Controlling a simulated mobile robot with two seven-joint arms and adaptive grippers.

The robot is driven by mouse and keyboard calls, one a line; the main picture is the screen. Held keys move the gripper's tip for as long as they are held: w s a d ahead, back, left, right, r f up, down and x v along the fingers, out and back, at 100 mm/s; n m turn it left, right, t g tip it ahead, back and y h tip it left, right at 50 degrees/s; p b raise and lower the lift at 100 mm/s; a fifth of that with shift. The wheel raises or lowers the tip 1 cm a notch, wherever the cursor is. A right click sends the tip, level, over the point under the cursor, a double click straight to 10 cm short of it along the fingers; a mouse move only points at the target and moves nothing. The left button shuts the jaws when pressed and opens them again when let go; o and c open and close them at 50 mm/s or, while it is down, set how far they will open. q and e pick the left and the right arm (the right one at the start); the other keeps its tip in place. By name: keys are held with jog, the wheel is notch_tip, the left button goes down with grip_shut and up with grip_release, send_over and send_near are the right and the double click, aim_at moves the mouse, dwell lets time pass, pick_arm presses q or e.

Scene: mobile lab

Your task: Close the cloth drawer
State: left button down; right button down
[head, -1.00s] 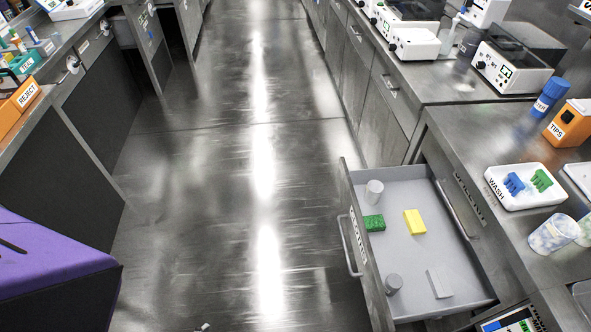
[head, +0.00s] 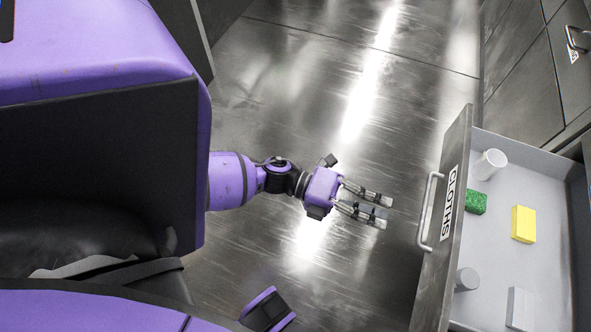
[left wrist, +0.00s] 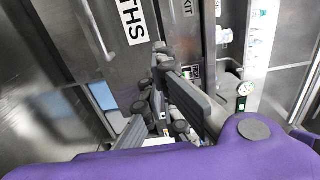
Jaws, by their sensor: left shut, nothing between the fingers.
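The cloth drawer (head: 459,215) stands pulled out at the right of the head view, its front labelled CLOTHS with a bar handle (head: 428,211). Inside are a green sponge (head: 476,202), a yellow sponge (head: 523,224), two pale cups and a grey block. My left gripper (head: 385,212) is shut and empty, left of the drawer front and apart from the handle. In the left wrist view the fingers (left wrist: 172,105) point toward the drawer front (left wrist: 118,50), with part of its label and the handle (left wrist: 97,30) showing. My right gripper is not in view.
Closed cabinet fronts (head: 530,75) stand beyond the drawer at the upper right. The metal floor (head: 300,90) between my body and the drawer is clear. In the left wrist view, more labelled fronts show right of the drawer.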

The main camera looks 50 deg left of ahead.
aim_at(453, 240)
pick_arm(q)
jog(key=x, duration=1.2)
jog(key=shift+w+d+b, duration=0.1)
jog(key=shift+d+b, duration=0.2)
jog(key=shift+d, duration=0.05)
jog(key=shift+w+d, duration=0.3)
jog(key=shift+d, duration=0.25)
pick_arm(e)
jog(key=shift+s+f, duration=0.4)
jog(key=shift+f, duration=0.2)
pick_arm(q)
jog(key=shift+w+d, duration=0.1)
